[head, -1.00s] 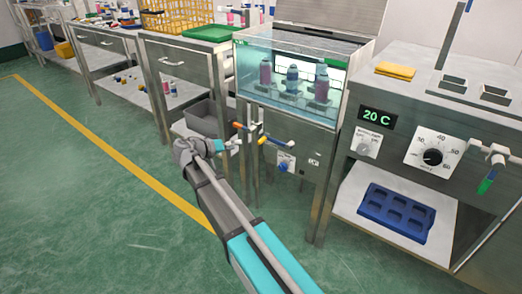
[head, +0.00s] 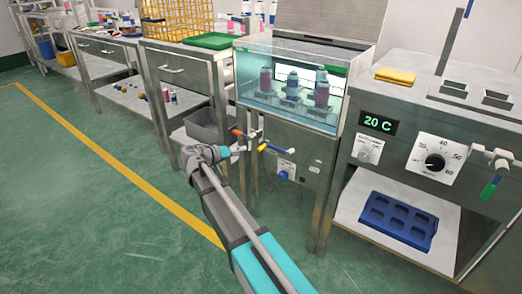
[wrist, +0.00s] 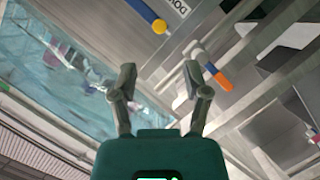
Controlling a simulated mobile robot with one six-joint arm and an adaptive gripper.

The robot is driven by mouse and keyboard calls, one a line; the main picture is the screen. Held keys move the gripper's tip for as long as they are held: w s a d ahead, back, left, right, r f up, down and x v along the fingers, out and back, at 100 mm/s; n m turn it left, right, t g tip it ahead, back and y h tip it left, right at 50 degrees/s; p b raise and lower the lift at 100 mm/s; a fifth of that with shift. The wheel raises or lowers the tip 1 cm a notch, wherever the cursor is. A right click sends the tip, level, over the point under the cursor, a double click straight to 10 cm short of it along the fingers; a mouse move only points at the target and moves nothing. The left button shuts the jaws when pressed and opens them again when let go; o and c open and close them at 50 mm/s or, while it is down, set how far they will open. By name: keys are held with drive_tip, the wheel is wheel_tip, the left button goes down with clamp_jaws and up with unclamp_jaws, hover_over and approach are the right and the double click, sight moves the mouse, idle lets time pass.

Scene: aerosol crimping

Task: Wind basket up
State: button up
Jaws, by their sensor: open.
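The glass-fronted water bath (head: 292,110) holds several bottles (head: 292,82) standing in a rack or basket low in the tank, seen through the glass. Below its left front corner a lever with an orange end (head: 237,132) sticks out, and a bar with a yellow end (head: 262,147) is to its right. My gripper (head: 240,151) is open and empty, close to the orange-ended lever. In the wrist view my gripper (wrist: 160,78) has its fingers apart; the orange and blue lever (wrist: 220,79) lies beyond the right finger, and a yellow ball end (wrist: 159,26) is ahead.
A blue knob (head: 283,175) is on the panel under the bath. To the right is a steel cabinet with a 20 C display (head: 378,123), a dial (head: 435,162) and a blue tray (head: 399,220) on its lower shelf. A grey bin (head: 206,126) stands left. Green floor is open at left.

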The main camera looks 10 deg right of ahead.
sight(261, 148)
drive_tip(key=b+x, duration=0.2)
drive_tip(key=x, duration=0.8)
drive_tip(key=shift+w+d+f+b, duration=0.1)
drive_tip(key=shift+d+f+b, duration=0.05)
drive_tip(key=shift+d+b, duration=0.15)
clamp_jaws()
